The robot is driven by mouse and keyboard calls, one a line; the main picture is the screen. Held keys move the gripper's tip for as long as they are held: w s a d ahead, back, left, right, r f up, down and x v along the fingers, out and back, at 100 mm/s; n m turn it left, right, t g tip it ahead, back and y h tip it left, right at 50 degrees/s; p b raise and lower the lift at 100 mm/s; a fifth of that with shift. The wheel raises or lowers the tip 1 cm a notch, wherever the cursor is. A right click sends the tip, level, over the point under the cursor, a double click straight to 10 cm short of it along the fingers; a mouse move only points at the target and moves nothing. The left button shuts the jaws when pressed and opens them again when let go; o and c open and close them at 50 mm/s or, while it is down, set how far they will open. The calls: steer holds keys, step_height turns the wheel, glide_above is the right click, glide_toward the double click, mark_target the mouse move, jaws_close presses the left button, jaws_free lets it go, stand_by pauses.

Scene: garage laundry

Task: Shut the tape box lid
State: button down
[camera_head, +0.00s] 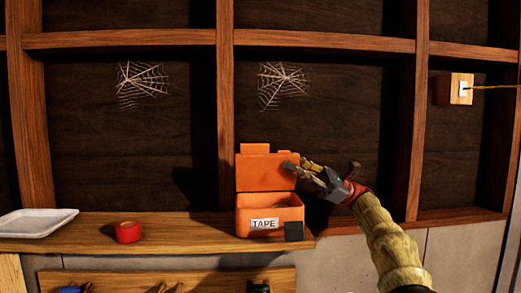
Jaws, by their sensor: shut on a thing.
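The orange tape box (247,224) stands on the wooden shelf near its right end, with a white label reading TAPE on its front. Its lid (262,172) is open and stands upright at the back of the box. My gripper (294,168) reaches in from the right and is at the lid's right edge, shut on it. The fingers cover a small part of that edge. The inside of the box is mostly hidden by its front wall.
A red tape roll (128,232) and a white tray (36,223) sit on the shelf (185,231) to the left. A small dark block (294,232) is at the box's front right corner. A wooden stud wall with cobwebs stands behind, with a switch (461,89) at right.

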steer(key=shift+s+f+n+g+h+b, duration=0.3)
steer(key=shift+s+n+g+b, duration=0.2)
steer(key=shift+n+b, duration=0.65)
steer(key=c, duration=1.8)
jaws_free()
steer(key=shift+o, duration=0.2)
steer(key=d, duration=0.7)
